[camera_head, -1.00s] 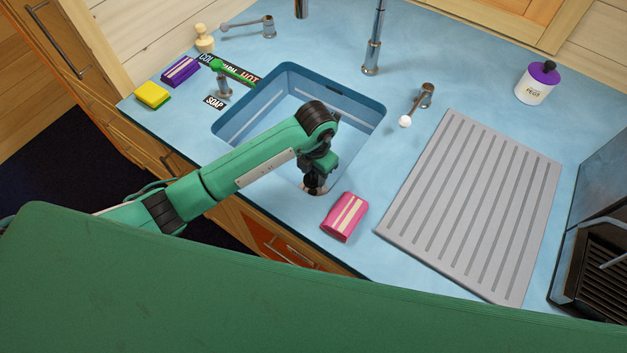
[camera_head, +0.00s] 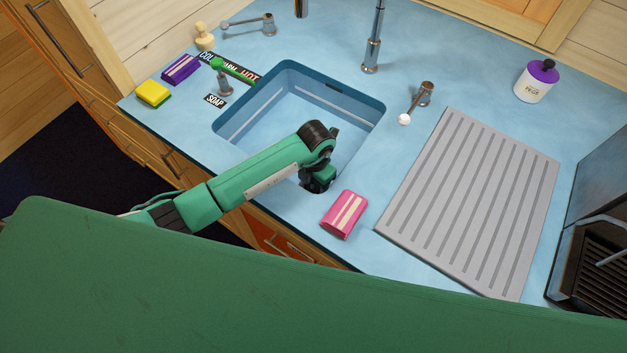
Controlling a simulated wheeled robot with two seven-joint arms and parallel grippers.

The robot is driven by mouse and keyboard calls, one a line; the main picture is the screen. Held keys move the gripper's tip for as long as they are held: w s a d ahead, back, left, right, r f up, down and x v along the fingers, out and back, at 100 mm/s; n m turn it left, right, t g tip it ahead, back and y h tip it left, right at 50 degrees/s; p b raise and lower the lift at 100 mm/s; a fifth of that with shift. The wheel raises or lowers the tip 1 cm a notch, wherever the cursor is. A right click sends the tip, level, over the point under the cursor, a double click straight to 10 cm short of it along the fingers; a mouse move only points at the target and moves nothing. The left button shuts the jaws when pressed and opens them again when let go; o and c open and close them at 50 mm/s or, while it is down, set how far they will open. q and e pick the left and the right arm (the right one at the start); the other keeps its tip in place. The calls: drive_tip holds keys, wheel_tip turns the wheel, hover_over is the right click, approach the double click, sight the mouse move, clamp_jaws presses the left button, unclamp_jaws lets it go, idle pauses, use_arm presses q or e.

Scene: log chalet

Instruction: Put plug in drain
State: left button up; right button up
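The blue sink (camera_head: 262,118) is sunk in the light blue countertop, with a dark slot high on its back wall. I cannot make out the drain; my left arm covers part of the sink floor. I cannot clearly identify the plug. My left gripper (camera_head: 316,186) points down at the sink's near right side, by the front rim. Its fingertips are too dark and hidden to tell whether they are open or hold anything. My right gripper is not in view.
A pink-striped packet (camera_head: 344,214) lies close right of my gripper. A grey ribbed drainboard (camera_head: 475,205) is further right. A tap (camera_head: 373,45) stands behind the sink, a lever (camera_head: 417,101) at its right. A yellow sponge (camera_head: 153,94) and purple packet (camera_head: 181,69) lie left.

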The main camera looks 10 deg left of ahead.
use_arm(q)
drive_tip(key=shift+o, duration=0.3)
drive_tip(key=shift+r, duration=0.1)
drive_tip(key=shift+r, duration=0.2)
wheel_tip(320, 180, up, 12)
drive_tip(key=b, duration=0.2)
drive_tip(key=shift+w+d+f+b, duration=0.1)
drive_tip(key=shift+d+b, duration=0.05)
drive_tip(key=shift+b, duration=0.15)
